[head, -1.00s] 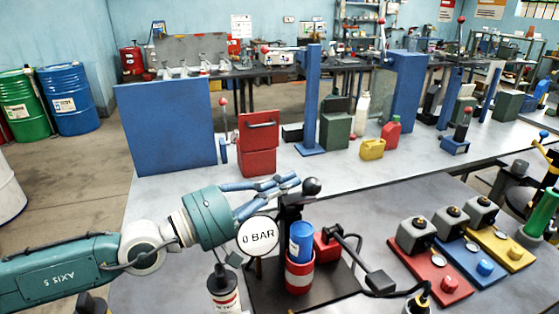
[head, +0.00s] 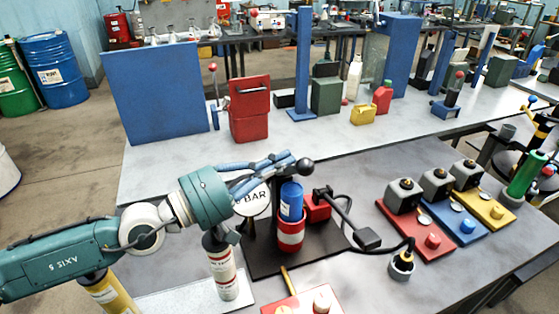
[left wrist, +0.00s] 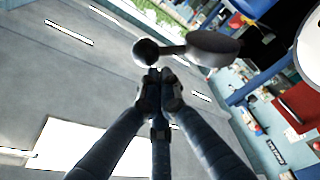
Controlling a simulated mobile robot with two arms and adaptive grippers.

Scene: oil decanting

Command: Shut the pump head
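The pump stands on a black base plate (head: 262,262) at the table's front middle in the head view. It has a white "0 BAR" gauge (head: 253,203) and a red-and-white cup holding a blue can (head: 291,202). A black ball knob (head: 305,166), apparently on the pump head's lever, is just above and right of the can. My left gripper (head: 291,158) comes in from the left with its tips beside the knob. In the left wrist view its fingers (left wrist: 158,88) come together, with the knob (left wrist: 146,52) just beyond them; contact is unclear. The right gripper is out of view.
Red, blue and yellow bases (head: 462,228) with grey blocks stand to the right. A black arm ending in a block (head: 367,239) extends right of the cup. A spray can (head: 222,268) stands below my left wrist.

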